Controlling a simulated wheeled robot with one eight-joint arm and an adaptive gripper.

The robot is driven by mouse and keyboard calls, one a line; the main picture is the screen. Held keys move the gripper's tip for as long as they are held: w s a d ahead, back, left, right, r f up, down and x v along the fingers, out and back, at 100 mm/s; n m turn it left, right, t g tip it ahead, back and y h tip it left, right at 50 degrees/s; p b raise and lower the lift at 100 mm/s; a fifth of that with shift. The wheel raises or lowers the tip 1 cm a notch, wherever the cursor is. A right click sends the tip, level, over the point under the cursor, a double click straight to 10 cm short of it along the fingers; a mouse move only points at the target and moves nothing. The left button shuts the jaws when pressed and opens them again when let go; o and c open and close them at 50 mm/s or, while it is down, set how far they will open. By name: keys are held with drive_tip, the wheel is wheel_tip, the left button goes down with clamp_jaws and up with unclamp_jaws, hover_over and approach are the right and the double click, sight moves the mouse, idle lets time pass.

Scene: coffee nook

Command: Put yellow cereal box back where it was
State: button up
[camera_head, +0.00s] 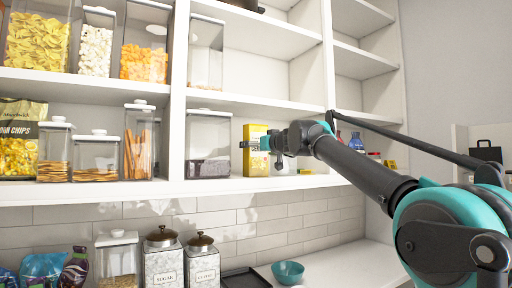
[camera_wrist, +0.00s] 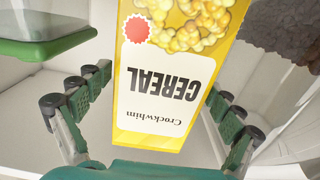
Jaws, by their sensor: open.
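The yellow cereal box (camera_head: 256,132) stands upright on the middle shelf, just right of a clear container with dark contents. In the wrist view the cereal box (camera_wrist: 155,95) appears upside down, with its "CEREAL" label facing me. My gripper (camera_head: 262,150) is at the front of the box and partly covers it. In the wrist view my gripper (camera_wrist: 160,100) is open, with one finger on each side of the box and visible gaps between. The box's back is hidden.
The clear container with dark contents (camera_head: 208,145) stands close to the box. A green-edged object (camera_wrist: 45,28) is at the wrist view's upper left. Small bottles (camera_head: 356,142) stand farther right on the shelf. A teal bowl (camera_head: 287,271) and canisters (camera_head: 202,262) are on the counter below.

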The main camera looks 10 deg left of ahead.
drive_tip(key=v, duration=1.2)
drive_tip(key=shift+r, duration=0.2)
drive_tip(key=s+d+f+g+h, duration=0.1)
drive_tip(key=s+d+f+g, duration=0.1)
drive_tip(key=f, duration=1.2)
drive_tip(key=s+d+f+g+h, duration=0.1)
drive_tip(key=s+d+f+g, duration=0.15)
drive_tip(key=f, duration=1.15)
drive_tip(key=s+d+f+g+h, duration=0.1)
drive_tip(key=s+f+g, duration=0.15)
drive_tip(key=f, duration=1.05)
drive_tip(key=s+d+f+m+g+h, duration=0.1)
drive_tip(key=s+d+f+m+h, duration=0.1)
drive_tip(key=s+d+f, duration=0.3)
drive_tip(key=s+d+f+m+g+h, duration=0.1)
drive_tip(key=s+d+f, duration=0.5)
drive_tip(key=f, duration=0.8)
drive_tip(key=s+d+f+m+g+h, duration=0.1)
drive_tip(key=s+d+f+m+h, duration=0.2)
drive_tip(key=s+d+f, duration=0.3)
drive_tip(key=s+f+h, duration=0.1)
drive_tip(key=s+f, duration=0.2)
drive_tip(key=s, duration=0.1)
drive_tip(key=shift+f+m+g, duration=0.25)
drive_tip(key=shift+m+g, duration=0.15)
